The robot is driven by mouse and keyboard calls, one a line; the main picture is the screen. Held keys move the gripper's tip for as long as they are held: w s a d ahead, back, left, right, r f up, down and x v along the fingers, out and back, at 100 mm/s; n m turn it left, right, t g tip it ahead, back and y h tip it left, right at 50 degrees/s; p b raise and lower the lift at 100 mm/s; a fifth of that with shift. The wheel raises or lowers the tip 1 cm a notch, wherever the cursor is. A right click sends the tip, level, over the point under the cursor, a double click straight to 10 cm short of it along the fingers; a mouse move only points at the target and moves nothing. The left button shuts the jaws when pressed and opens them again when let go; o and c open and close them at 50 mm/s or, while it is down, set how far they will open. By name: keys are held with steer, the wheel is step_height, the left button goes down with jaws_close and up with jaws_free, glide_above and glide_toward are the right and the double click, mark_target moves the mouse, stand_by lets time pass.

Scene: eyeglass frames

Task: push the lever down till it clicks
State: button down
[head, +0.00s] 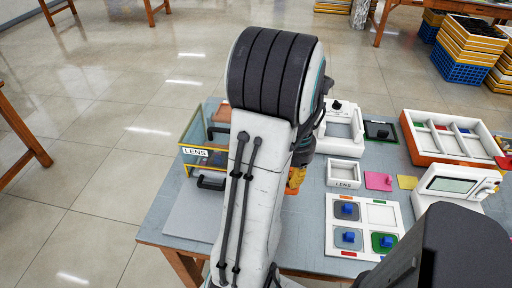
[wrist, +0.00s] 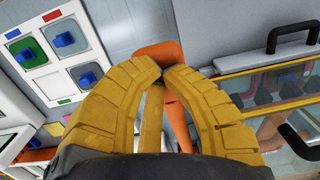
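An orange part with a wide rounded end (wrist: 158,50) and a shaft, which looks like the lever, lies just beyond my fingertips in the wrist view. Its shaft passes behind my fingers. My gripper (wrist: 162,72) has yellow ribbed fingers with the tips together, and nothing shows held between them. Whether the tips touch the orange part I cannot tell. In the head view my arm hides most of this spot; only a bit of yellow finger (head: 296,177) and a little orange (head: 291,191) show.
A clear-sided, yellow-edged LENS box (head: 196,153) with black handles stands left of my arm. On the right are a white tray (head: 333,240) with colored knobbed pieces, a small LENS box (head: 343,184), a white device (head: 340,147) and an orange-based tray (head: 411,139). The blue-grey table (head: 160,225) has bare room front left.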

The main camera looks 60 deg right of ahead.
steer(key=shift+a+f, duration=0.1)
steer(key=shift+f, duration=0.3)
steer(key=shift+s+a+f+b, duration=0.1)
steer(key=shift+a+f+b, duration=0.05)
steer(key=shift+f+b, duration=0.75)
steer(key=shift+s+a+f+b, duration=0.1)
steer(key=shift+a+f+b, duration=0.05)
steer(key=shift+f+b, duration=0.75)
steer(key=shift+f, duration=0.15)
step_height(320, 180, down, 2)
steer(key=shift+a+f+b, duration=0.1)
steer(key=shift+b, duration=1)
steer(key=shift+r, duration=0.2)
steer(key=shift+r+p, duration=1.15)
steer(key=shift+r, duration=0.1)
